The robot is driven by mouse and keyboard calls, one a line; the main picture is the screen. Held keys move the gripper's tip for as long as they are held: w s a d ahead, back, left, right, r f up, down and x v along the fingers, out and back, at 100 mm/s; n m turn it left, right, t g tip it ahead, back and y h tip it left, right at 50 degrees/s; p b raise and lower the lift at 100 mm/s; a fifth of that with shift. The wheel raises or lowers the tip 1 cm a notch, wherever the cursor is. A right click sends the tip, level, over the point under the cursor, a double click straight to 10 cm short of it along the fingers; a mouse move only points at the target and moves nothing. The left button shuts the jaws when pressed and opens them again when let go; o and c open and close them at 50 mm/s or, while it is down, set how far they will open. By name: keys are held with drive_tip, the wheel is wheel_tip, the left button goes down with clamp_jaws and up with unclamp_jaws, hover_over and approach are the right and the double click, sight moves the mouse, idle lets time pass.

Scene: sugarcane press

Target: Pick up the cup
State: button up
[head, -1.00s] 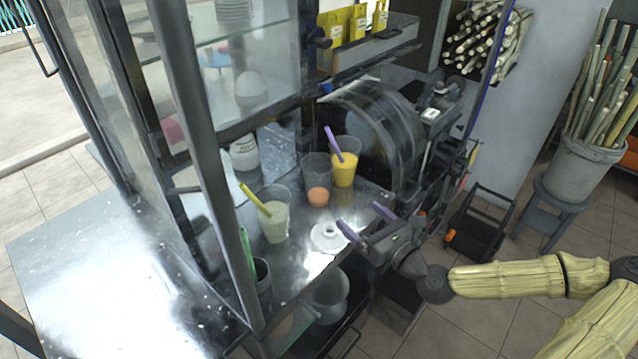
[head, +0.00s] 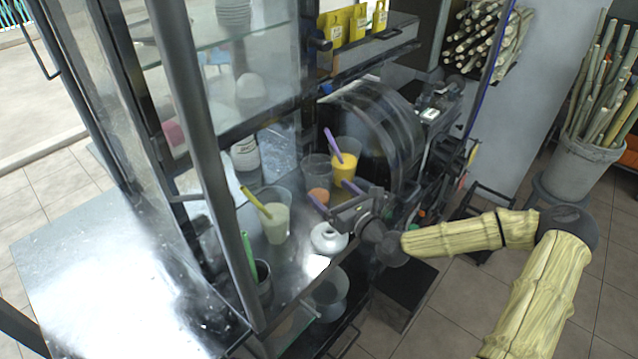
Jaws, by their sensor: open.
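Several cups stand on the metal counter. A clear cup with yellow juice (head: 346,170) and a purple straw is at the back, by the press. A clear cup with a little orange content (head: 316,176) stands just left of it. A clear cup with pale juice (head: 277,226) and a yellow-green straw stands nearer the left. My gripper (head: 335,196) has purple fingertips and is open and empty. It is in front of the orange-content and yellow-juice cups, fingers pointing toward them. It partly overlaps their lower parts in view; I cannot tell whether it touches either.
A white round lid-like piece (head: 328,240) lies on the counter below my gripper. A dark cup with a green straw (head: 262,277) stands by the frame post (head: 205,150). The dark press (head: 372,125) is behind and right. A glass shelf (head: 215,38) hangs above.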

sight(326, 189)
drive_tip(key=shift+f+p+x, duration=0.15)
drive_tip(key=shift+p+x, duration=0.25)
drive_tip(key=shift+x, duration=0.95)
drive_tip(key=shift+f+p+x, duration=0.15)
drive_tip(key=shift+p+x, duration=0.25)
drive_tip(key=shift+x, duration=0.9)
drive_tip(key=shift+s, duration=0.1)
drive_tip(key=c, duration=1.1)
drive_tip(key=shift+o, duration=0.2)
drive_tip(key=shift+r, duration=0.3)
wheel_tip(326, 189, up, 17)
drive_tip(key=b, duration=0.1)
drive_tip(key=shift+r, duration=0.25)
